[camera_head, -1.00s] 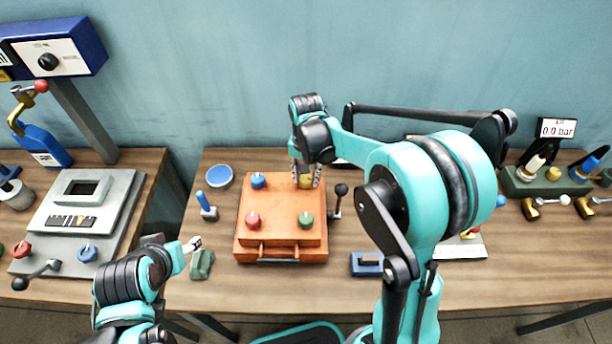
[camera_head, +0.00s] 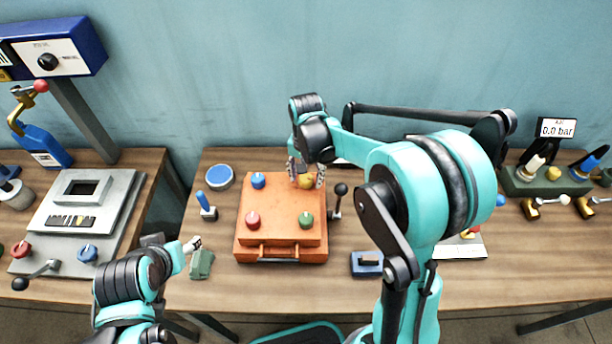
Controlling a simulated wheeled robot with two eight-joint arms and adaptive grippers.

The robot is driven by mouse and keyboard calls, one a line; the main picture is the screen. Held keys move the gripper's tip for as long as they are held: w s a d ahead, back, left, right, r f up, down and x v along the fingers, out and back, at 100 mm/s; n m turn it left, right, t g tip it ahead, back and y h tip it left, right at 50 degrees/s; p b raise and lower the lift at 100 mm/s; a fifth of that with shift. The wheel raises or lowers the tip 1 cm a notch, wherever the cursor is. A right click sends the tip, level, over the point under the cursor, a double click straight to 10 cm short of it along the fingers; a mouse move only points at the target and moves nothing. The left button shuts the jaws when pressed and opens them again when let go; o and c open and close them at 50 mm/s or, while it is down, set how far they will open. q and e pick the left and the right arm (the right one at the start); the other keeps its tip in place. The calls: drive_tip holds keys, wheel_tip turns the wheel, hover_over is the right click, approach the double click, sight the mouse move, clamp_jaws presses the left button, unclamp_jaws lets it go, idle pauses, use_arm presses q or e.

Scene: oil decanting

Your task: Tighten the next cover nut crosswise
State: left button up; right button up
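The orange cover box (camera_head: 281,219) stands on the wooden table. Its lid carries four coloured nuts: blue (camera_head: 258,181) back left, yellow (camera_head: 305,182) back right, red (camera_head: 253,219) front left and green (camera_head: 306,219) front right. My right gripper (camera_head: 306,178) points down over the yellow nut. Its fingers are spread to either side, with gaps visible between them and the nut. My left gripper (camera_head: 194,244) is low at the left of the box, above a grey-green block (camera_head: 201,264); its opening is too small to tell.
A black-knobbed lever (camera_head: 338,201) stands at the box's right side. A blue-handled tool (camera_head: 206,205) and a blue round dish (camera_head: 220,177) lie left of it. A blue block (camera_head: 367,263) lies front right. My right arm covers much of the table's right middle.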

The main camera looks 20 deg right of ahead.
sight(306, 177)
drive_tip(key=shift+r, duration=0.1)
wheel_tip(306, 177, up, 12)
idle(0.5)
drive_tip(key=s+d+f+n+t+b, duration=0.1)
drive_tip(key=s+f+n+t+b, duration=0.1)
drive_tip(key=s, duration=0.6)
drive_tip(key=s+d+f+n+t+b, duration=0.1)
drive_tip(key=s+f+n+t+b, duration=0.2)
drive_tip(key=s, duration=0.6)
drive_tip(key=shift+f+n+t, duration=1.1)
drive_tip(key=shift+f, duration=0.7)
